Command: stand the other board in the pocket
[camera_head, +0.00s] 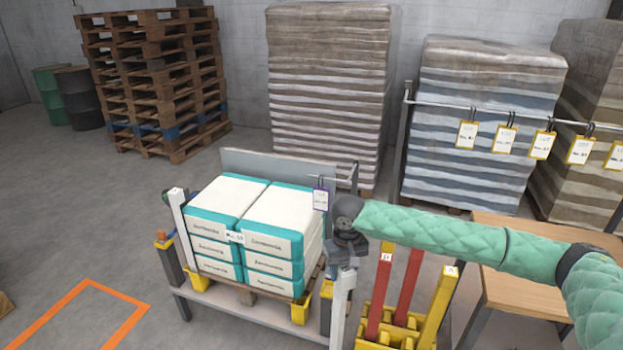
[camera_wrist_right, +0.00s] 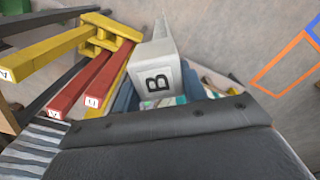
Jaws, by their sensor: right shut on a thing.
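My right gripper (camera_head: 346,240) is shut on the top of a white board (camera_head: 342,305) at the front right corner of the sack pallet. The wrist view shows this board (camera_wrist_right: 160,82) with a letter B, beyond the dark gripper. The board hangs roughly upright beside a dark post with a yellow pocket (camera_head: 301,308). Its lower end runs to the picture's edge, so I cannot tell whether it is inside a pocket. Another white board (camera_head: 181,220) stands, slightly tilted, at the pallet's left corner by a yellow pocket (camera_head: 198,281). My left gripper is not in view.
White and teal sacks (camera_head: 270,235) are stacked on a pallet on the grey bench (camera_head: 250,317). Red boards (camera_head: 409,285) and a yellow board (camera_head: 440,300) stand in a yellow rack close right. A wooden table (camera_head: 510,285) and hanging tags (camera_head: 467,134) are further right.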

